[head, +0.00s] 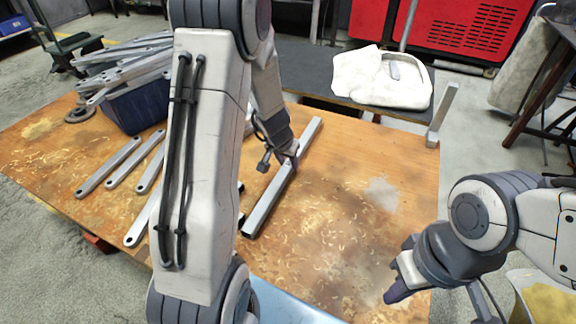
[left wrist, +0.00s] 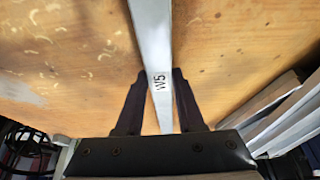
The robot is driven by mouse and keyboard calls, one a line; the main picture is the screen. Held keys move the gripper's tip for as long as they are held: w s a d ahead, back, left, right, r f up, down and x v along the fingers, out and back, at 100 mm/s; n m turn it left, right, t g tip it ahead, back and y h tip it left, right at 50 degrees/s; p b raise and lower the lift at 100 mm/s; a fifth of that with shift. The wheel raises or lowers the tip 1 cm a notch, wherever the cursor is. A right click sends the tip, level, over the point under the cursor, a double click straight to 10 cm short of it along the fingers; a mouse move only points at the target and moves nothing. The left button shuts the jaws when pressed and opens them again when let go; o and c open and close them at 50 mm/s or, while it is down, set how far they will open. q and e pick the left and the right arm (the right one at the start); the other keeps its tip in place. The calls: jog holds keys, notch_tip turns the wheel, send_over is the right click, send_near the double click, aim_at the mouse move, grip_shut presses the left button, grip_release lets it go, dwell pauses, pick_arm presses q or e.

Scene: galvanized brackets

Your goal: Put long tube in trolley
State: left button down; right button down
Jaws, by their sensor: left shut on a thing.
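The long tube (head: 268,205) is a grey square bar lying slantwise over the middle of the wooden table. In the left wrist view the tube (left wrist: 150,30), marked "W5", runs between both dark fingers. My left gripper (head: 290,158) is shut on it near its middle; whether the tube touches the table is unclear. My right gripper (head: 398,272) is near the table's right edge, apart from the tube; its finger gap is unclear. No trolley is clearly identifiable. A pale blue surface (head: 290,303) shows at the bottom, mostly hidden by my left arm.
A dark blue bin (head: 140,108) heaped with grey bars (head: 130,62) stands at the table's back left. Several flat bars (head: 110,166) lie before it. A grey upright (head: 442,115) stands at the back right corner. A white bag (head: 380,78) lies on a dark bench (head: 310,65) behind.

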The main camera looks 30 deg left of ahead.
pick_arm(q)
jog(key=shift+r, duration=0.15)
jog(key=c, duration=0.5)
grip_release()
